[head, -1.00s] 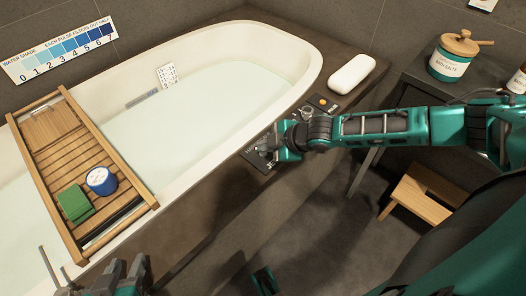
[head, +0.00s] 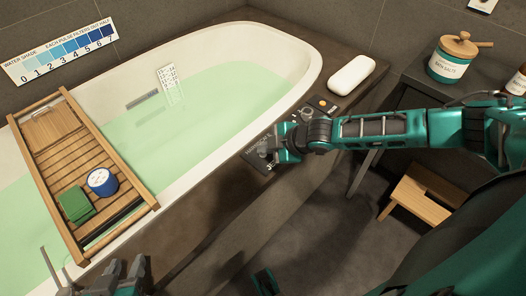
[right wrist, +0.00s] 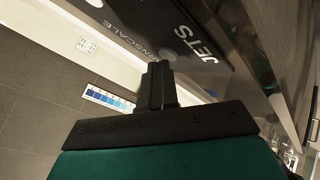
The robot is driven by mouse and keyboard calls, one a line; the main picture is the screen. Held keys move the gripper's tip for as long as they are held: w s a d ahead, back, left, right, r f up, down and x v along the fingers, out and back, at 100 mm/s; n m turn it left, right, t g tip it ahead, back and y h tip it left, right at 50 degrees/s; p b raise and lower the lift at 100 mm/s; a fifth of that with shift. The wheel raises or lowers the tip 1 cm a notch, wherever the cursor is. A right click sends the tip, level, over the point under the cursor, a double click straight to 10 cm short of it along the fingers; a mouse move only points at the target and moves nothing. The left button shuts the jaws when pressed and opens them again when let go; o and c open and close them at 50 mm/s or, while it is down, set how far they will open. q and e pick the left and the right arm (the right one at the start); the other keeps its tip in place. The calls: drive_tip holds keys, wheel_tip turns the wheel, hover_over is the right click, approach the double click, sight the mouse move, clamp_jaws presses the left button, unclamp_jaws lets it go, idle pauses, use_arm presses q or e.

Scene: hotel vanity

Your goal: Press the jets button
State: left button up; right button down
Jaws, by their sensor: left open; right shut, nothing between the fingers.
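A dark control panel (head: 257,162) lies on the tub's near rim in the head view. In the right wrist view the panel (right wrist: 205,12) shows the word JETS beside a round grey button (right wrist: 183,32). My right gripper (head: 270,156) is shut and empty over the panel. In the right wrist view its closed fingertips (right wrist: 156,66) are close to that button; I cannot tell whether they touch it. My left gripper (head: 80,278) is open and empty at the bottom left of the head view, near the tub's outer side.
The bathtub (head: 285,45) holds pale green water (head: 165,130). A wooden tray (head: 60,135) with a green block (head: 75,203) and a blue-and-white round container (head: 102,182) spans it. A white bar (head: 351,74) lies on the surround. A bath salts jar (head: 453,57) and wooden stool (head: 418,195) are right.

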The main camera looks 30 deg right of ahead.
sight(266, 156)
use_arm(q)
drive_tip(key=shift+r+p, duration=0.45)
drive_tip(key=shift+r, duration=0.25)
use_arm(e)
drive_tip(key=shift+r, duration=0.55)
drive_tip(key=shift+r, duration=0.1)
wheel_tip(266, 156, up, 5)
drive_tip(key=p, duration=0.5)
drive_tip(key=shift+p, duration=0.35)
use_arm(q)
wheel_tip(266, 156, up, 6)
drive_tip(key=shift+d+f, duration=0.15)
drive_tip(key=shift+f, duration=0.1)
